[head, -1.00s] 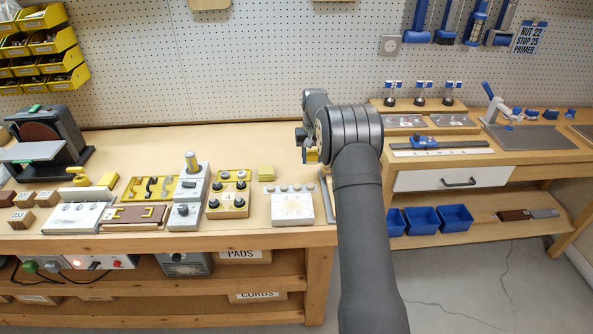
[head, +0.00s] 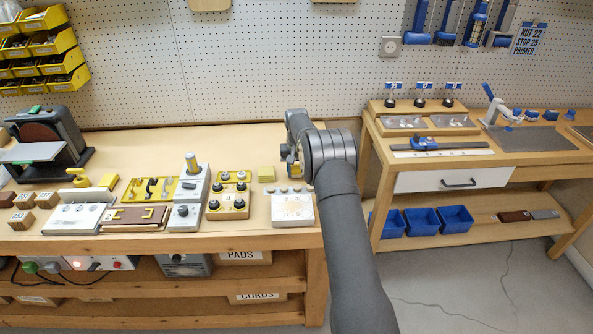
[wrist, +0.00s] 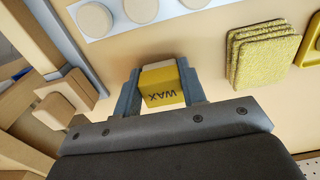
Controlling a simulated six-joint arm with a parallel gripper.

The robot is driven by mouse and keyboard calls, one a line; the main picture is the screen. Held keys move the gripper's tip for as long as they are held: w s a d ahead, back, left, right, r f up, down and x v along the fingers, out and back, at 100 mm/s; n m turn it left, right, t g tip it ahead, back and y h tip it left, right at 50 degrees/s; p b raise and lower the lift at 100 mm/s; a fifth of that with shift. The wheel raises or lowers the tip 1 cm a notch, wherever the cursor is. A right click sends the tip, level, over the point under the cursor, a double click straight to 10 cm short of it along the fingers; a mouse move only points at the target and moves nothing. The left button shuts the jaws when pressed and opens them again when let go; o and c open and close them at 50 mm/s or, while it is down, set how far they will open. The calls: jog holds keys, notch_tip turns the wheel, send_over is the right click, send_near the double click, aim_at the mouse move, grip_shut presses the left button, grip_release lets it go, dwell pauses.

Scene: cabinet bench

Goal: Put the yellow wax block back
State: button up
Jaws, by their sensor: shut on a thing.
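The yellow wax block (wrist: 163,86), marked WAX, sits between the two fingers of my gripper (wrist: 162,88) in the wrist view. My gripper is shut on it and holds it over the bench top. In the head view my gripper (head: 292,163) is at the bench's right end, behind the white panel with round knobs (head: 292,210) and right of the yellow pads (head: 265,173). My wrist hides most of the block there. The stacked yellow pads also show in the wrist view (wrist: 262,58), right of the block.
The white panel's knobs (wrist: 141,9) show at the top of the wrist view. A small wooden piece (wrist: 62,100) lies left of the gripper. A yellow knob block (head: 227,204) and a sander (head: 47,140) stand further left. The back of the bench is clear.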

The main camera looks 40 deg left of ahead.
aim_at(297, 168)
jog(key=shift+f, duration=0.15)
jog(key=o, duration=0.9)
notch_tip(297, 168, up, 12)
jog(key=shift+r, duration=0.2)
notch_tip(297, 168, down, 12)
jog(key=shift+r, duration=1.7)
